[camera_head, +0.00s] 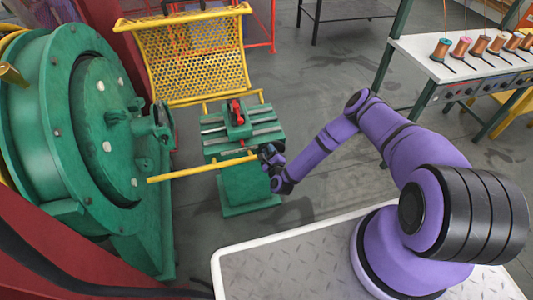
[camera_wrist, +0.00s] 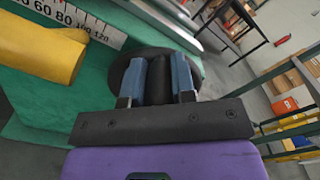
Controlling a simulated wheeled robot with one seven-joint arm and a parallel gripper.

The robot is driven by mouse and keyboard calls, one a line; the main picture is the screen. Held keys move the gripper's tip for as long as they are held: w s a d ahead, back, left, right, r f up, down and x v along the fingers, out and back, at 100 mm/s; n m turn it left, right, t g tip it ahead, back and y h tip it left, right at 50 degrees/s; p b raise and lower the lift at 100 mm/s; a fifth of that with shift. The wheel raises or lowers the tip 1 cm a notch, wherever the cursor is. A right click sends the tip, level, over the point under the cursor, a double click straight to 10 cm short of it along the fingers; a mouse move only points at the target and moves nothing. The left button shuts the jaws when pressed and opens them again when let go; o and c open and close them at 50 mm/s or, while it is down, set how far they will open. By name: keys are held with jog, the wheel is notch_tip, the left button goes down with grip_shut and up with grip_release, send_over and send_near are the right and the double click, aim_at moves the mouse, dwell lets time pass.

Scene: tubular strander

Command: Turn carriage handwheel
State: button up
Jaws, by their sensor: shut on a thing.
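The carriage handwheel (camera_wrist: 118,72) is a dark round disc with a black upright handle (camera_wrist: 159,80), seen in the wrist view against a green body. My gripper (camera_wrist: 158,68) is shut on that handle, with one blue-padded finger on each side of it. In the head view my gripper (camera_head: 268,156) is at the right front of the green carriage stand (camera_head: 248,185). The handwheel there is small and mostly hidden by my gripper. A red-handled part (camera_head: 237,110) sits on top of the carriage.
A yellow bar (camera_head: 200,167) runs left from beside my gripper towards the large green drum (camera_head: 85,130). A white scale with numbers (camera_wrist: 75,18) is by the yellow part in the wrist view. A yellow mesh guard (camera_head: 190,58) stands behind. A spool table (camera_head: 425,55) is at right; floor between is clear.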

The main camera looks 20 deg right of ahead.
jog(key=m, duration=0.1)
jog(key=d+m, duration=0.1)
jog(key=m, duration=0.1)
jog(key=shift+d+r, duration=0.2)
jog(key=shift+d, duration=0.1)
grip_shut()
grip_release()
jog(key=shift+d+m, duration=0.45)
jog(key=shift+m, duration=0.75)
jog(key=o, duration=0.9)
jog(key=s, duration=1.1)
